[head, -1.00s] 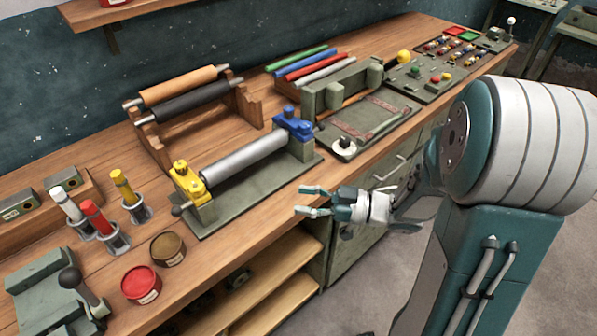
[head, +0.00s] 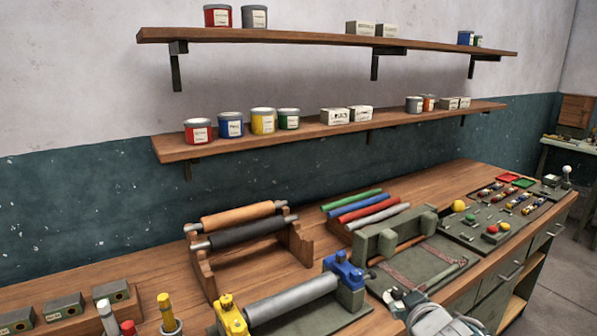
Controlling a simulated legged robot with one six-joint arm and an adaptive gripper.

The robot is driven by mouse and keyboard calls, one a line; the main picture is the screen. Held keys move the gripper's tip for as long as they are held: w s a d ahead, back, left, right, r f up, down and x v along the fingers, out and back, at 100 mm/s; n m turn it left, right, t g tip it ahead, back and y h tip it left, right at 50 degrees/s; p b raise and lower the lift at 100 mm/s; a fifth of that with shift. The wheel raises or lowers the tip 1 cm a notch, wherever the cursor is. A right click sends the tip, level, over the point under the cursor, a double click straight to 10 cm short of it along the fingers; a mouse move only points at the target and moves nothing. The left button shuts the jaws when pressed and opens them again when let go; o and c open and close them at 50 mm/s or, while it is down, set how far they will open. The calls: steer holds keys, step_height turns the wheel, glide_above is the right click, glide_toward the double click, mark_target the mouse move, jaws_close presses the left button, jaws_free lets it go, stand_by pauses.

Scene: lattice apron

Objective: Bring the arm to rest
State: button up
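Part of my arm (head: 432,318) shows at the bottom edge of the head view, in front of the green plate with brown straps. My gripper's fingertips are not clearly visible, so its opening cannot be read. No held object shows. The workbench (head: 150,265) runs from the lower left to the right under the arm.
A roller press (head: 290,300) with yellow and blue ends stands left of my arm. A rack (head: 245,230) holds orange and black rolls behind it. A control panel (head: 490,228) lies to the right. Two wall shelves (head: 330,128) hold tins and boxes above the bench.

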steer(key=s+a+m+g, duration=0.2)
steer(key=s+g, duration=0.1)
steer(key=s, duration=0.6)
steer(key=s+a+m+g, duration=0.2)
steer(key=s+m+g, duration=0.1)
steer(key=s, duration=0.6)
steer(key=shift+s+a+g, duration=0.3)
steer(key=shift+a+g, duration=0.05)
steer(key=shift+g, duration=0.25)
